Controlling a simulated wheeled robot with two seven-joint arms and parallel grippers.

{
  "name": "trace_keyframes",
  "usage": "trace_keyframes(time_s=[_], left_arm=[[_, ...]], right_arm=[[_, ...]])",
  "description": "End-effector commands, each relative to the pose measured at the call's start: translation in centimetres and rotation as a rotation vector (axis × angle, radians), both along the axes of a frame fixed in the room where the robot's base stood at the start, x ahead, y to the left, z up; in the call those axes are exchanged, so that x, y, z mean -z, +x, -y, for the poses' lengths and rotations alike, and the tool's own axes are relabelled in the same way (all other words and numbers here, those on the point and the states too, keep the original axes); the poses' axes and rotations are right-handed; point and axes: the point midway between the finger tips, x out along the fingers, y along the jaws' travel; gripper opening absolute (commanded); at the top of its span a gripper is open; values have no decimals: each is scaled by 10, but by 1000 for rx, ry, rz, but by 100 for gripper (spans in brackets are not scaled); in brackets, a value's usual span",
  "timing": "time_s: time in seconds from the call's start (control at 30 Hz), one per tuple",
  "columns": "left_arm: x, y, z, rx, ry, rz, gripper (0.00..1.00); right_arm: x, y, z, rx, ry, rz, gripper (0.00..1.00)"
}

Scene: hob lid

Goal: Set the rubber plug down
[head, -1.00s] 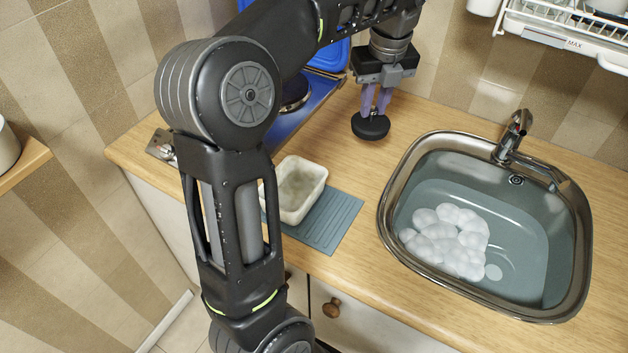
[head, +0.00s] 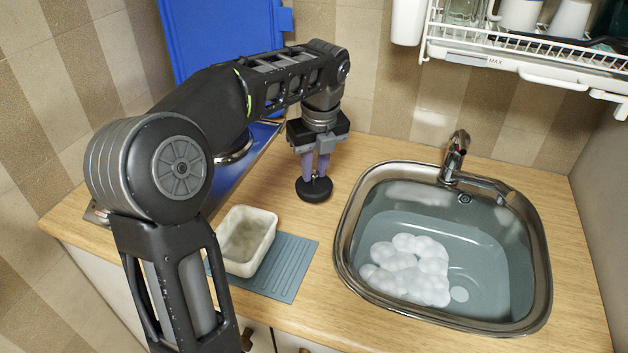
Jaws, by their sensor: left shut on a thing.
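The rubber plug (head: 314,190) is a black disc with a small raised grip on top. It is at the counter surface left of the sink, behind the blue-grey mat. I cannot tell whether its underside touches the wood. My left gripper (head: 315,174) points straight down with its purple-grey fingers shut on the plug's grip. The worktop (head: 345,150) around the plug is bare wood. My right gripper is not in view.
A steel sink (head: 345,235) with water and white foam (head: 410,270) lies to the right, its tap (head: 455,155) behind. A cream tub (head: 246,240) stands on a ribbed mat (head: 290,265). The blue hob lid (head: 225,40) stands raised at the back left. A dish rack (head: 520,55) hangs above.

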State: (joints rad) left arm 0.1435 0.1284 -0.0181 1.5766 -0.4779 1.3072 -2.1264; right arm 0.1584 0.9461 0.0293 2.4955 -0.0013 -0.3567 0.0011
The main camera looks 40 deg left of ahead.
Motion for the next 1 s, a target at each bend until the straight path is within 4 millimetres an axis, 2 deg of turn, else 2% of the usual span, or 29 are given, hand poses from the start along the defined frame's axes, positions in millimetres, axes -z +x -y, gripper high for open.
trace_keyframes(time_s=[0.27, 0.67, 0.7, 0.93, 1.0], left_arm=[[34, -1, 0, 1, 0, -1, 0], [39, -1, 0, 0, 0, -1, 0], [38, 0, 0, 0, 0, -1, 23], [38, 0, 0, 0, 0, -1, 42], [38, 0, 0, 0, 0, -1, 42]], right_arm=[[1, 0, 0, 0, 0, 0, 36], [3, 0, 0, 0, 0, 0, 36], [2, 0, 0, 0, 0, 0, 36], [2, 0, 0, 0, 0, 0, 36], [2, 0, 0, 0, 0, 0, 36]])
